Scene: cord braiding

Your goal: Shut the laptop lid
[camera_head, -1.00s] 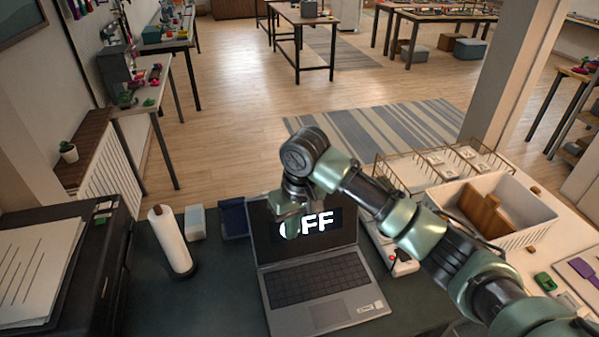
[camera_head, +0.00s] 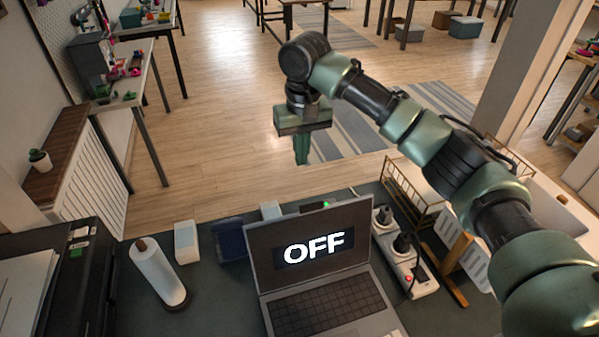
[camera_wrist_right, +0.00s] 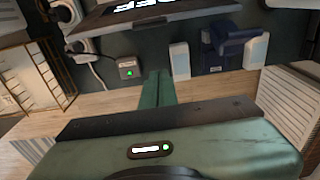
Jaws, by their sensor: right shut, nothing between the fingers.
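The laptop (camera_head: 315,268) stands open on the dark table, its screen showing OFF and its keyboard (camera_head: 325,304) toward me. The lid is upright, leaning a little back. My right gripper (camera_head: 302,160) is shut and empty, pointing down above and beyond the lid's top edge, apart from it. In the right wrist view the shut fingers (camera_wrist_right: 157,88) point toward the table's far edge, and the laptop lid (camera_wrist_right: 150,14) shows at the top. My left gripper is in neither view.
Behind the lid lies a small box with a green light (camera_head: 316,205). A power strip (camera_head: 408,265) with plugs and cables is right of the laptop. A paper roll (camera_head: 160,273), a white block (camera_head: 186,242) and a printer (camera_head: 60,285) stand left.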

